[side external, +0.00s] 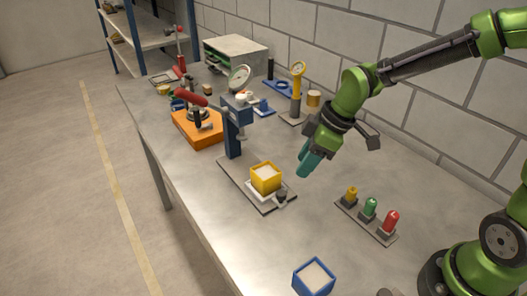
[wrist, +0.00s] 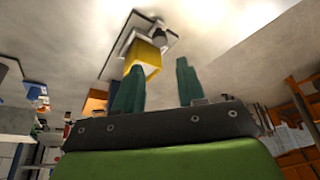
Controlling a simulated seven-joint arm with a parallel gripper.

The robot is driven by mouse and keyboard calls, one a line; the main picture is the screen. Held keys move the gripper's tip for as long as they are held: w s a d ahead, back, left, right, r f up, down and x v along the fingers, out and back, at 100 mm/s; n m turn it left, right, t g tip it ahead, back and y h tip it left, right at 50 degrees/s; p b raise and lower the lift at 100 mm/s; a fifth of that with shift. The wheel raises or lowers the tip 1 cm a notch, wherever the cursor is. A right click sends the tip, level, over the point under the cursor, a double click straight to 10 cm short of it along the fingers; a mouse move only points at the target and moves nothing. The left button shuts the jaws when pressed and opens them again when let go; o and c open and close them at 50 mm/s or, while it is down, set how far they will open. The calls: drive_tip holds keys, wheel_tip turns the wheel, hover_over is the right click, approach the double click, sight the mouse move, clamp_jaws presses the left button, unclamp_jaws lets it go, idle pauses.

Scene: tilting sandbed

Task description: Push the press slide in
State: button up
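The press has a blue column (side external: 233,135) on a flat grey base plate (side external: 236,182). A yellow box (side external: 266,178) with pale filling sits on the white press slide (side external: 256,194) over the plate. A dark knob (side external: 281,197) stands at the slide's near right end. In the wrist view the yellow box (wrist: 142,56) and the knob (wrist: 160,36) show beyond my fingers. My gripper (side external: 306,168) hangs above the bench, right of the box and apart from it. Its teal fingers (wrist: 159,72) are spread with nothing between them.
A plate with yellow, green and red knobs (side external: 368,211) lies to the right. A blue box (side external: 314,278) stands at the front. An orange block (side external: 197,128) with a red-handled tool and a yellow gauge stand (side external: 297,82) are behind. The bench (side external: 228,235) left of the blue box is clear.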

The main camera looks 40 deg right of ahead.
sight(283, 193)
drive_tip(key=x, duration=1.1)
drive_tip(key=shift+r, duration=0.1)
clamp_jaws()
